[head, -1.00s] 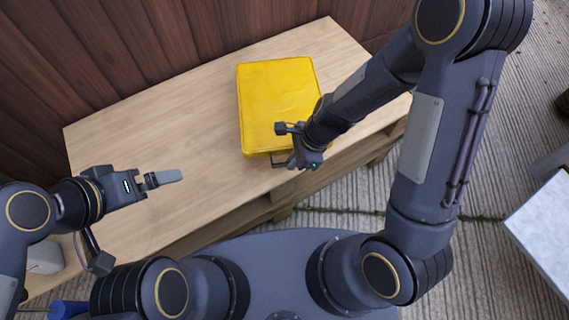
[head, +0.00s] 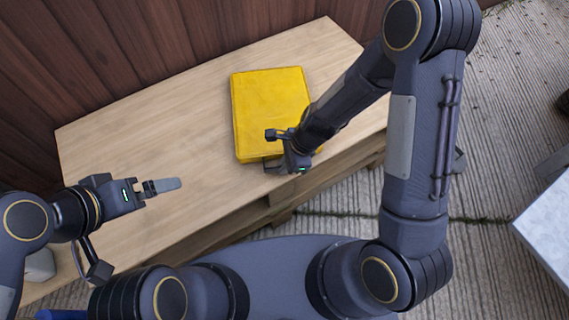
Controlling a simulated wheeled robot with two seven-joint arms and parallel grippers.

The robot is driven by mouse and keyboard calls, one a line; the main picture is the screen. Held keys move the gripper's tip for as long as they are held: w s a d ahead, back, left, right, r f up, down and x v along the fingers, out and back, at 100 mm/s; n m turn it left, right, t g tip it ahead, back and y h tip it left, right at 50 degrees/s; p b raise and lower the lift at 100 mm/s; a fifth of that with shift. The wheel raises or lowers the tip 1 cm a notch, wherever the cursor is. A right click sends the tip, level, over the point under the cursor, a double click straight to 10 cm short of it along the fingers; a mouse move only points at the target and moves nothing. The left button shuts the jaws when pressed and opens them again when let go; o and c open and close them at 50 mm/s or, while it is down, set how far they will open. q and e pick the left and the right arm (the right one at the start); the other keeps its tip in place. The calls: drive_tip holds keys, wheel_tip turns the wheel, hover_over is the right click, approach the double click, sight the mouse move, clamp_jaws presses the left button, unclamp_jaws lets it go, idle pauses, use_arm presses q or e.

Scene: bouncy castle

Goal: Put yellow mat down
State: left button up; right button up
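The yellow mat (head: 270,105) is a thick, square, cushion-like pad above the wooden table's right half. It looks roughly level; I cannot tell whether its underside touches the wood. My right gripper (head: 274,150) is at its near edge, one finger over the top and the other at the lower side, shut on the mat. My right forearm hides part of its right edge. My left gripper (head: 165,185) is over the table's left part, away from the mat and holding nothing visible. Its fingers overlap in this view, so their opening is unclear.
The light wooden table (head: 150,130) has bare top left of the mat, with a shelf below its front. A dark plank wall (head: 130,45) stands behind. A pale box-like surface (head: 548,225) is at the far right on grooved ground.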

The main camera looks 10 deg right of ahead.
drive_tip(key=o, duration=0.4)
drive_tip(key=shift+r, duration=0.3)
drive_tip(key=shift+p+v, duration=2.8)
drive_tip(key=shift+v, duration=3.15)
